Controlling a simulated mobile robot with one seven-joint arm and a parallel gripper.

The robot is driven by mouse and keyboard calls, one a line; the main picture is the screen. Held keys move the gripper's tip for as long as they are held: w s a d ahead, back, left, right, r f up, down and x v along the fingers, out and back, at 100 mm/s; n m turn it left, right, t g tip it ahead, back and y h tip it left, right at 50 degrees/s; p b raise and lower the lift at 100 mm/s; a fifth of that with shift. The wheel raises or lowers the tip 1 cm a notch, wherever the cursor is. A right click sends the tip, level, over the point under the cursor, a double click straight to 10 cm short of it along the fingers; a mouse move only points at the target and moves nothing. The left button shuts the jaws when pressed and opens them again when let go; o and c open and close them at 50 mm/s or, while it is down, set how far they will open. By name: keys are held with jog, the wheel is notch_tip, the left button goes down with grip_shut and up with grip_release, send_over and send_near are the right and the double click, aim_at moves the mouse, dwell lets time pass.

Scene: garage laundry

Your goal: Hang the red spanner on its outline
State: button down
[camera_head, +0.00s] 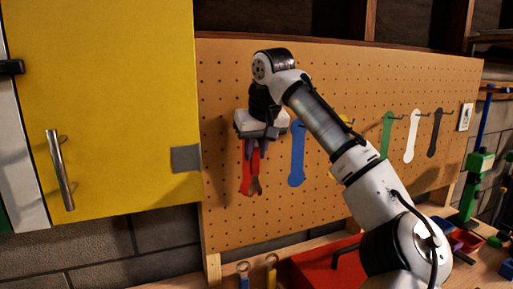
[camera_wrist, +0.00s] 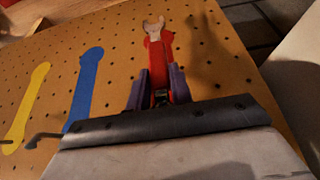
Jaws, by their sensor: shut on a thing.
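My gripper (camera_head: 256,148) is up at the left part of the pegboard, fingers pointing down, shut on the red spanner (camera_head: 256,168). In the wrist view its purple fingers (camera_wrist: 160,88) grip the spanner's red handle (camera_wrist: 180,91), and the metal open-end head (camera_wrist: 154,28) points away from the gripper. A red outline (camera_head: 245,180) shows on the board right behind the spanner. The two overlap in both views, so I cannot tell whether the spanner touches the board. The spanner's upper end and any hook there are hidden by my gripper.
The pegboard (camera_head: 225,215) also has blue (camera_head: 298,155), green (camera_head: 387,135), white (camera_head: 412,137) and dark (camera_head: 435,133) outlines with hooks. A yellow cabinet door (camera_head: 110,110) stands close on the left. Below are a red toolbox (camera_head: 310,268) and two spanners (camera_head: 271,262) on the bench.

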jog(key=shift+f, duration=0.35)
jog(key=c, duration=1.2)
grip_release()
jog(key=shift+o, duration=0.2)
